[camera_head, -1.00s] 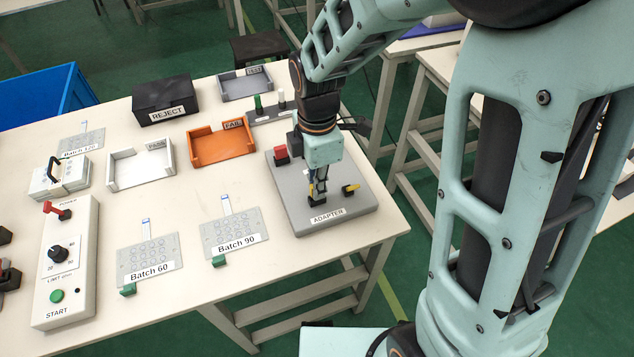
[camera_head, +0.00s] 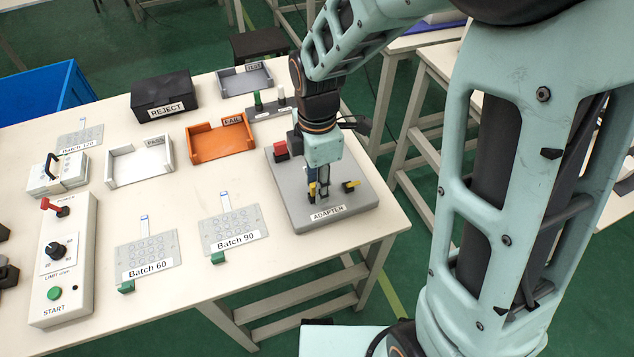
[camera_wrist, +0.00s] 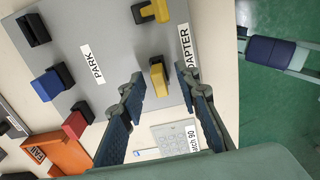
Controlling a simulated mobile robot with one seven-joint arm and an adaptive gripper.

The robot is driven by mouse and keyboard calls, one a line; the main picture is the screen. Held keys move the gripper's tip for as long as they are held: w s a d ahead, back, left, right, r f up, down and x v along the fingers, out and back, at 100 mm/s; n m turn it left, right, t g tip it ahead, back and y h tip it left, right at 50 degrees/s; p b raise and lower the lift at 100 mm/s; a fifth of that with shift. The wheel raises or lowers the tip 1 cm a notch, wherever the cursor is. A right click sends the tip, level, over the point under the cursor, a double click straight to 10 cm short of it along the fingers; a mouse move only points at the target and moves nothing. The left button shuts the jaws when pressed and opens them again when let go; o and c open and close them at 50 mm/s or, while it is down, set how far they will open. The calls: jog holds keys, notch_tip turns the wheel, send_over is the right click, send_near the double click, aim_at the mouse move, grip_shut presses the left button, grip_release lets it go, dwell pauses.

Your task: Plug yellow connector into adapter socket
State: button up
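A yellow connector (camera_wrist: 159,80) on a black base shows between my fingertips in the wrist view, beside the ADAPTER label. In the head view its yellow (camera_head: 312,188) shows at my fingers' left edge. My gripper (camera_wrist: 159,75) is open, with a visible gap on each side of the yellow piece; I cannot tell whether the tips are level with it. A second yellow piece (camera_wrist: 153,11) with a black part stands farther along the grey adapter board (camera_wrist: 120,25); in the head view it is the right yellow piece (camera_head: 351,185). The adapter socket's opening is not clearly visible.
A blue block (camera_wrist: 48,84) and a red block (camera_wrist: 76,124) with black parts stand near the PARK label. An empty black block (camera_wrist: 33,28) is beside them. The orange FAIL tray (camera_head: 222,153) and Batch 90 keypad (camera_head: 232,224) lie left of the board.

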notch_tip(320, 180, up, 12)
dwell(0.4)
jog(key=shift+f, duration=0.1)
